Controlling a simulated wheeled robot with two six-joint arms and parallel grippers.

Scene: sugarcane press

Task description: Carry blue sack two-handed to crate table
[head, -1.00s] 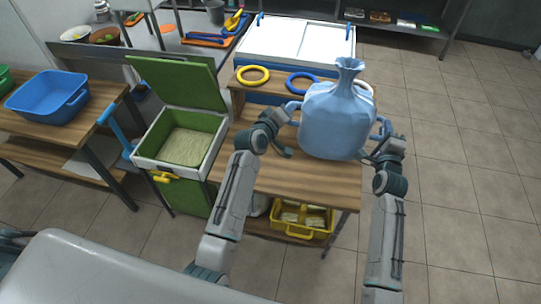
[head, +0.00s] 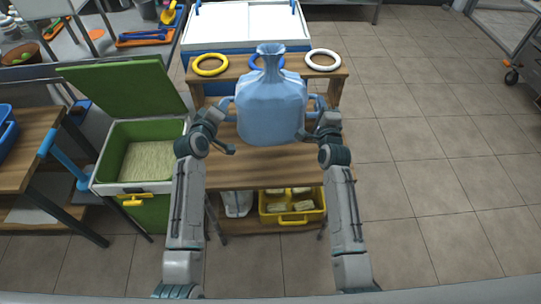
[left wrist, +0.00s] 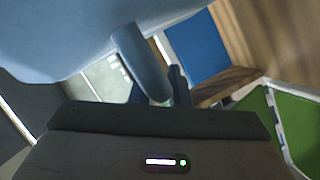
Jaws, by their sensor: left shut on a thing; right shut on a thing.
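The blue sack (head: 271,108) is upright with its neck gathered at the top, and it has a loop handle on each side. In the head view it is between my two grippers, over the wooden table (head: 262,168); I cannot tell whether its base touches the top. My left gripper (head: 229,112) is shut on the sack's left handle. My right gripper (head: 315,112) is shut on its right handle. In the left wrist view the sack (left wrist: 70,35) fills the upper left, and its handle (left wrist: 140,62) runs down into the jaws.
Yellow (head: 210,65) and white (head: 323,60) rings lie on a raised shelf behind the sack, with a blue ring partly hidden. An open green bin (head: 140,155) stands at left. A yellow crate (head: 292,206) sits on the lower shelf.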

